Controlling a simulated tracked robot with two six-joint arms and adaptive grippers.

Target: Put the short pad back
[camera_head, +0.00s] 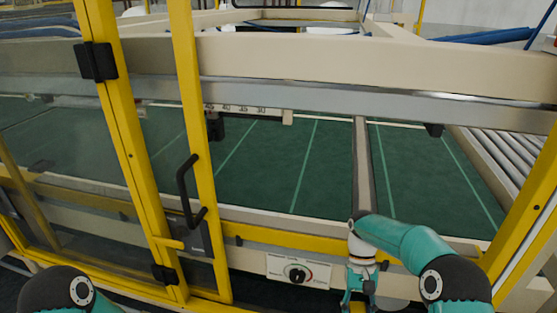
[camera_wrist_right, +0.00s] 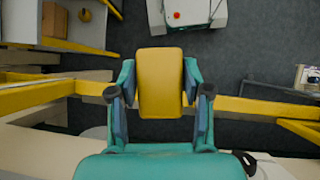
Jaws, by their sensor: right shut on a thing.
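A yellow pad (camera_wrist_right: 160,85), short and with rounded corners, sits between the two fingers of my right gripper (camera_wrist_right: 160,98) in the right wrist view. The fingers press on its left and right sides. In the head view my right gripper (camera_head: 359,296) hangs at the bottom edge, in front of the yellow lower rail and just right of the dial panel. Its fingertips and most of the pad are cut off there. Only a dark and teal part of my left arm shows at the bottom left; its gripper is out of view.
A machine with a green bed (camera_head: 270,165) stands behind a yellow frame door with a black handle (camera_head: 188,190). A dial panel (camera_head: 298,271) is on its front. Rollers (camera_head: 500,155) lie at the right. Yellow rails (camera_wrist_right: 262,108) flank the gripper below; grey floor (camera_wrist_right: 245,60) is open beyond.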

